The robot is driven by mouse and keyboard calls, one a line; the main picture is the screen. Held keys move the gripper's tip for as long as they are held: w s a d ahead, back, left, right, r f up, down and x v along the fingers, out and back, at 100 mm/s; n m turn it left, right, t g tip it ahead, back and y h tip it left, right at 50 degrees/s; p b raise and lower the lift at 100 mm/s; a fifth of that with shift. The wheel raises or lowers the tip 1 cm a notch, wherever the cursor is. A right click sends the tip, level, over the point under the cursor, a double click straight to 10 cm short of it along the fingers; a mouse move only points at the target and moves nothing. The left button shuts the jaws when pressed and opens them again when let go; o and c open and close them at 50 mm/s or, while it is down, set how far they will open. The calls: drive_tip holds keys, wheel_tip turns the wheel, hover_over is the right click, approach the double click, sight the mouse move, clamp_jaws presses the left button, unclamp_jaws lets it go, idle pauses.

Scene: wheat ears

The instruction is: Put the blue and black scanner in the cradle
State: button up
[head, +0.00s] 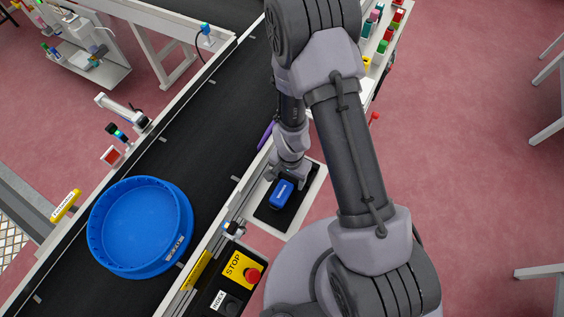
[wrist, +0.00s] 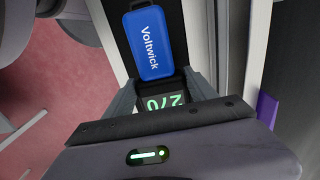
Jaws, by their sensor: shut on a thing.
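The blue and black scanner (head: 282,192) is at a black panel with a pale border, beside the conveyor. In the wrist view its blue body (wrist: 150,42) reads "Voltwick", and a dark part with green lit digits shows between the fingers. My gripper (head: 288,172) is shut on the scanner, with one finger on each side in the wrist view (wrist: 165,92). I cannot tell whether the scanner touches the panel. I cannot make out the cradle for certain.
The black panel (head: 264,215) sits right of the conveyor belt (head: 190,130). A round blue tub (head: 140,228) stands on the belt. A yellow STOP box with a red button (head: 253,275) is below the panel. A purple item (head: 266,135) lies beyond it. Small coloured containers stand at the back.

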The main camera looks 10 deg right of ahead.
sight(289, 184)
drive_tip(key=f+b, duration=0.3)
drive_tip(key=shift+s+f+b, duration=0.35)
drive_tip(key=shift+f+b, duration=0.05)
drive_tip(key=shift+r+p, duration=0.25)
drive_tip(key=shift+p, duration=0.05)
drive_tip(key=shift+f, duration=0.25)
drive_tip(key=o, duration=1.7)
drive_tip(key=shift+r, duration=0.1)
